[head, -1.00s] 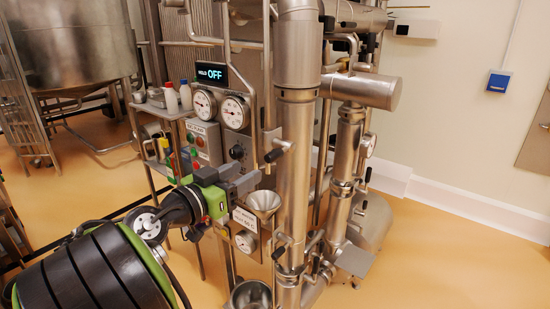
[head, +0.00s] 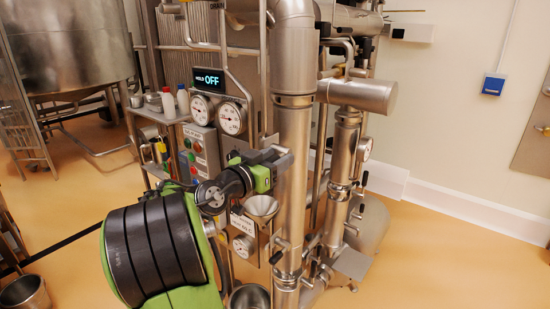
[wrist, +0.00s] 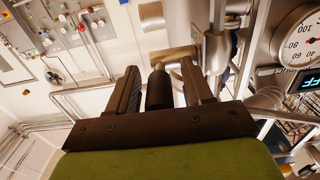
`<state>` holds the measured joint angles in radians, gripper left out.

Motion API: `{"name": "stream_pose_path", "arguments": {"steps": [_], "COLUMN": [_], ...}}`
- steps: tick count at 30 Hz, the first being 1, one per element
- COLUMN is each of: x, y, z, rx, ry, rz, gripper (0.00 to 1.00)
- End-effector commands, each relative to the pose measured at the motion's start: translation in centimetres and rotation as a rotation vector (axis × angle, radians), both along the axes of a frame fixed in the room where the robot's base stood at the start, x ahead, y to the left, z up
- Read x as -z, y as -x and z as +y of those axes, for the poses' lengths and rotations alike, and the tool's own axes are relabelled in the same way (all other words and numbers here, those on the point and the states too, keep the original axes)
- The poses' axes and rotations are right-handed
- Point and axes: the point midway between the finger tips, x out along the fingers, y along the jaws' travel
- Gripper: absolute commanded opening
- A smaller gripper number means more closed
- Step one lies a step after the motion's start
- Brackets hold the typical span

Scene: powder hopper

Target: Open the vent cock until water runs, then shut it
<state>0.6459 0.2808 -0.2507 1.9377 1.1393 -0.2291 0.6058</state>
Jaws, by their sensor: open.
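My gripper (head: 283,157) is at the upright steel pipe (head: 292,120), above the small steel funnel (head: 262,207). In the wrist view its two dark fingers (wrist: 160,92) are apart. A black cylindrical grip (wrist: 158,90), which looks like the vent cock's handle, sits between them on a steel stem (wrist: 174,55). I cannot tell whether either finger touches it. In the head view my gripper hides this handle. I see no water running into the funnel.
A display reading OFF (head: 208,78) and two dials (head: 232,118) sit left of the pipe. Another black-handled valve (head: 277,257) is lower down. A white label (head: 243,226) hangs below the funnel, and a steel pot (head: 250,298) stands beneath. Open floor (head: 450,240) lies right.

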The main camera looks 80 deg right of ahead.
Motion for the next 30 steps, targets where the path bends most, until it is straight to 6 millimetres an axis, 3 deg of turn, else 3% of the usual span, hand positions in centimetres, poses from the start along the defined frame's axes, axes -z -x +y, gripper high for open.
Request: {"name": "stream_pose_path", "arguments": {"steps": [4,14,30], "x": [0.02,0.02,-0.6], "y": [0.0,0.0,0.01], "z": [0.02,0.05,0.07], "rx": [0.0,0.001,0.001], "ry": [0.0,0.0,-0.051], "rz": [0.0,0.0,-0.024], "gripper": [0.5,0.0,0.0]}}
